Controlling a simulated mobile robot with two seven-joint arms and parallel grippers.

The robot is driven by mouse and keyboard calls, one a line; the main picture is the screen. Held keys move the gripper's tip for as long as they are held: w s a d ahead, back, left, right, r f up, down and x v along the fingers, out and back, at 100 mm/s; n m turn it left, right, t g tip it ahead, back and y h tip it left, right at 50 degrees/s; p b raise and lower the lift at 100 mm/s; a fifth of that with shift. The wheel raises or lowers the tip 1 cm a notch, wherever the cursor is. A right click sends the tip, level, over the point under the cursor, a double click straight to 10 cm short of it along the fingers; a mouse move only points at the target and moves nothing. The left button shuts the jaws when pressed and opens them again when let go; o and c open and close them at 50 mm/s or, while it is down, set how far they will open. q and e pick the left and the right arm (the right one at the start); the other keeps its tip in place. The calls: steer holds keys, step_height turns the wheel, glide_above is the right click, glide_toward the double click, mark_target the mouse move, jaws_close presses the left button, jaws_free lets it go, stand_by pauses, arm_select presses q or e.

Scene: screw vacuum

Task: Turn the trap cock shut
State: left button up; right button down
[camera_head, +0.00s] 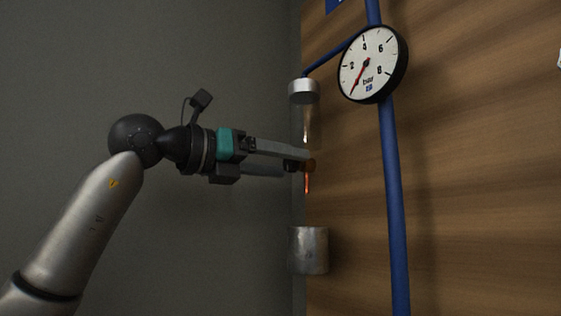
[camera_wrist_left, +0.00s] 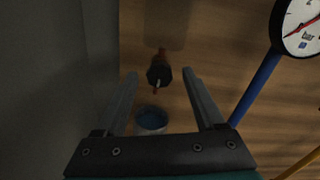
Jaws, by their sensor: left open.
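The trap cock (camera_head: 307,183) shows as a small orange-red part below the trap (camera_head: 304,118), a clear bowl under a metal cap on the wooden wall. My left gripper (camera_head: 303,160) comes in from the left with its fingertips at the cock's height, partly hiding it. In the left wrist view the dark cock body with a small reddish lever (camera_wrist_left: 158,76) appears between the tips of the open left gripper (camera_wrist_left: 160,75). Gaps show on both sides, and I see no contact. The lever's exact angle is hard to tell. My right gripper is not in view.
A metal cup (camera_head: 309,250) is mounted below the cock; its bluish inside shows in the left wrist view (camera_wrist_left: 151,120). A pressure gauge (camera_head: 372,64) and a blue pipe (camera_head: 393,190) stand to the right. A grey wall (camera_head: 230,60) is at the left.

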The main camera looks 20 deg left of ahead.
arm_select(q)
jaws_close()
stand_by(0.5)
steer(key=m+p, duration=0.2)
steer(key=m, duration=0.1)
steer(key=shift+m, duration=0.4)
steer(key=m+p, duration=0.2)
steer(key=m, duration=0.2)
steer(key=shift+a+m, duration=0.1)
steer(key=shift+m, duration=0.2)
steer(key=m+p, duration=0.1)
steer(key=m, duration=0.3)
steer(key=shift+r+p, duration=0.1)
steer(key=shift+p, duration=0.2)
steer(key=shift+m+p, duration=0.4)
steer(key=shift+m, duration=1.7)
